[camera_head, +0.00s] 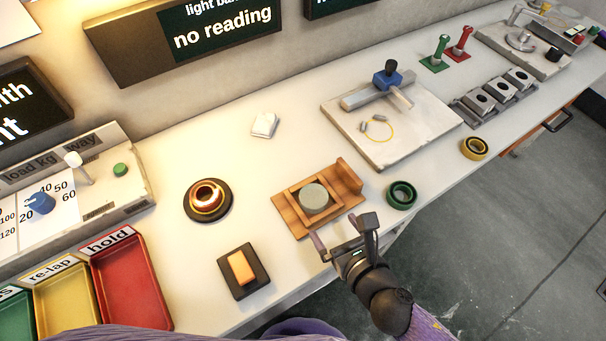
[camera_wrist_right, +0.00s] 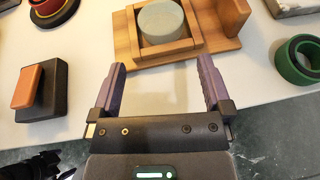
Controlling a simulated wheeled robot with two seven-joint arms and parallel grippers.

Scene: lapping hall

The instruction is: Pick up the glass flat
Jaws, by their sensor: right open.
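A thick round grey-green disc (camera_head: 315,198), which looks like the glass flat, sits in a square wooden frame (camera_head: 287,212) with a raised block on its right side. The disc also shows at the top of the right wrist view (camera_wrist_right: 161,22), with the wooden frame (camera_wrist_right: 126,38) around it. My right gripper (camera_head: 334,227) is open and empty at the near edge of the wooden frame. In the wrist view its purple fingers (camera_wrist_right: 161,65) point at the frame, apart from the disc. My left gripper is not in view.
Left of the frame are a round dark stand with a ringed piece (camera_head: 207,199) and an orange block on a black pad (camera_head: 241,267). A green ring (camera_head: 401,194) lies to the right. A stone plate (camera_head: 419,123) stands behind. The bench's front edge is close.

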